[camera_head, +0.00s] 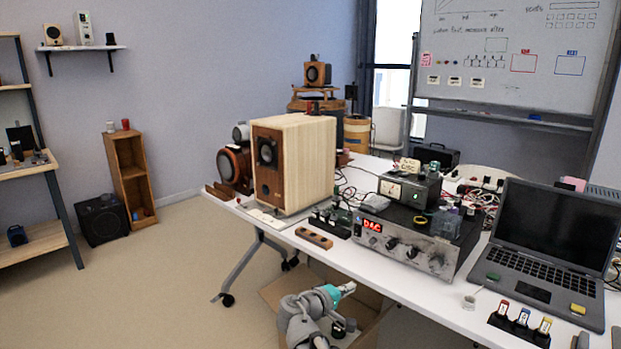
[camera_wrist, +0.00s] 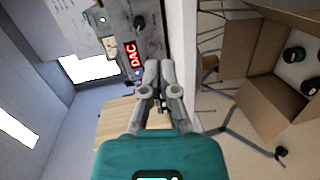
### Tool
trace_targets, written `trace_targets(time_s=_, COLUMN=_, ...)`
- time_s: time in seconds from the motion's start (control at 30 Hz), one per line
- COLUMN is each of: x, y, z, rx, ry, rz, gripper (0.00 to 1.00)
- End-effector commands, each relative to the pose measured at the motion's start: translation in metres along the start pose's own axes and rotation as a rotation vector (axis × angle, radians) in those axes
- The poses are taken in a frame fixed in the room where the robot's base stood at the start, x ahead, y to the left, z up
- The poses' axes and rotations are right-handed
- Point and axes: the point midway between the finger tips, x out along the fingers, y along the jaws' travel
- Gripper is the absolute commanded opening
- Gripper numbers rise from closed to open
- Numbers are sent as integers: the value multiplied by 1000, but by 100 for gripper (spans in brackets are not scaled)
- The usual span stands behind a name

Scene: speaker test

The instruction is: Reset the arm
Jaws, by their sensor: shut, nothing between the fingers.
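My arm stands low at the front edge of the white table, over an open cardboard box in the head view. My gripper (camera_head: 348,287) is at the arm's tip, beside and below the table edge, pointing right. In the wrist view my gripper (camera_wrist: 159,68) has its grey fingers together with nothing between them. It touches nothing that I can see. Most of the upper arm is out of view.
The white table (camera_head: 437,300) bears a wooden speaker (camera_head: 292,160), a DAC amplifier (camera_head: 408,240) and a laptop (camera_head: 545,255). The cardboard box (camera_head: 276,291) is on the floor under my arm. Open floor (camera_head: 150,285) lies to the left.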

Motion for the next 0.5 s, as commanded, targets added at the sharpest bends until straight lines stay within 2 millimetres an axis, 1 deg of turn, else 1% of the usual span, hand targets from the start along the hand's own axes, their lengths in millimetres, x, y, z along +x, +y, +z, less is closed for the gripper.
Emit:
trace_targets(time_s=0.03, x=5, y=-4, z=8, rx=12, ry=-20, rz=-30, gripper=0)
trace_targets(time_s=0.17, x=17, y=-21, z=30, rx=52, ry=-79, rz=-136, gripper=0)
trace_targets(time_s=0.3, x=30, y=-46, z=61, rx=114, ry=-166, rz=-292, gripper=0)
trace_targets(time_s=0.5, x=36, y=-82, z=100, rx=207, ry=-284, rz=-528, gripper=0)
